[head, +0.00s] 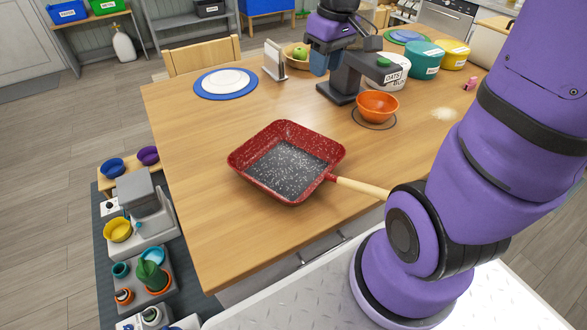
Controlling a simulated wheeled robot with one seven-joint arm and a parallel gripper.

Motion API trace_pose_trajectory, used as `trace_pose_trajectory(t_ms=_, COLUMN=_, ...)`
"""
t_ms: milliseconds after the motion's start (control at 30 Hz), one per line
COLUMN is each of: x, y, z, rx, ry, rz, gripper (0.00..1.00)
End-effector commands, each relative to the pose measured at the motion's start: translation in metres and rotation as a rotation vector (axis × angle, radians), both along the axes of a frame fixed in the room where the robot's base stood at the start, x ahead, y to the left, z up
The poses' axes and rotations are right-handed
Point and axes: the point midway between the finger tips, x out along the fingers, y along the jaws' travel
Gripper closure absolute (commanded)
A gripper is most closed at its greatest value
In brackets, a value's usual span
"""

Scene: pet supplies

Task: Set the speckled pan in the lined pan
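The speckled pan (287,165) is square and red with white flecks and a dark speckled inside. It rests upright and empty on the wooden table, its pale wooden handle pointing right and passing behind my purple arm. I cannot make out a lined pan in this view. The purple end of my arm shows at the top, past the far side of the pan and well apart from it. My gripper (319,62) seems to hang below it beside a grey device, and I cannot tell how its fingers stand.
An orange bowl (377,106) and the grey device (346,82) stand behind the pan. A white plate on a blue mat (226,93) lies at the far left of the table. Lidded tubs (425,60) stand at the back right. The table left of the pan is clear.

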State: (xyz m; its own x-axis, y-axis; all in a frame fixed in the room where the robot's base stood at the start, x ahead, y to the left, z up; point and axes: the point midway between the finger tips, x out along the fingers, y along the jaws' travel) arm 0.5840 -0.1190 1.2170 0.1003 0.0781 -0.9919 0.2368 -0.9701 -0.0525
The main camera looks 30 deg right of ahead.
Motion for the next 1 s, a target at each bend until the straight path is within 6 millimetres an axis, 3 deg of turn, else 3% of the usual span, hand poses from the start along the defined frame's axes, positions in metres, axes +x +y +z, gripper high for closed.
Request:
trace_pose_trajectory(t_ms=200, x=0.034, y=-0.028, z=-0.06, rx=0.065, ry=0.095, rz=0.064, gripper=0.66)
trace_pose_trajectory(t_ms=500, x=0.061, y=-0.061, z=-0.143, rx=0.176, ry=0.175, rz=0.139, gripper=0.66)
trace_pose_trajectory(t_ms=767, x=0.066, y=-0.073, z=-0.18, rx=0.228, ry=0.196, rz=0.172, gripper=0.66)
trace_pose_trajectory(t_ms=1000, x=0.062, y=-0.065, z=-0.21, rx=0.233, ry=0.2, rz=0.176, gripper=0.66)
